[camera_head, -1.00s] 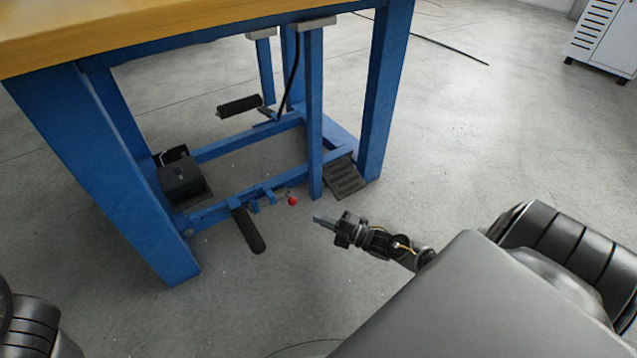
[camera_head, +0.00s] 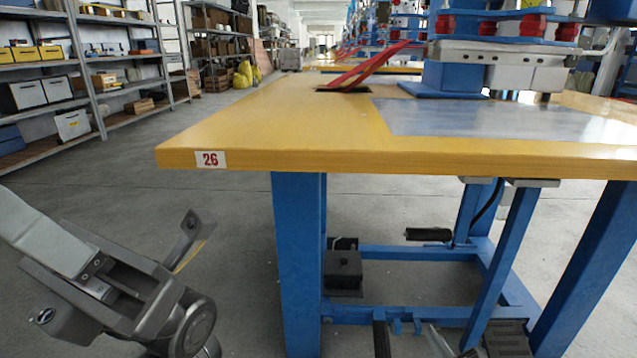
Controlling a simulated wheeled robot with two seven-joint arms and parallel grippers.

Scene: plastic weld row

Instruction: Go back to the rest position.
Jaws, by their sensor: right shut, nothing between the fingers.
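My right gripper (camera_head: 437,341) shows only as a small grey tip at the bottom edge, low in front of the blue table frame. It is shut with nothing in it, and the rest of that arm is out of the picture. Grey links of my left arm (camera_head: 120,285) fill the lower left, left of the table and below its top. The left gripper itself does not show.
A wooden workbench (camera_head: 300,125) numbered 26 stands in front, on blue legs (camera_head: 300,255). A blue press (camera_head: 455,78) stands on it. Black pedals (camera_head: 505,338) sit below. Shelves (camera_head: 85,60) line the back left; the floor between is clear.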

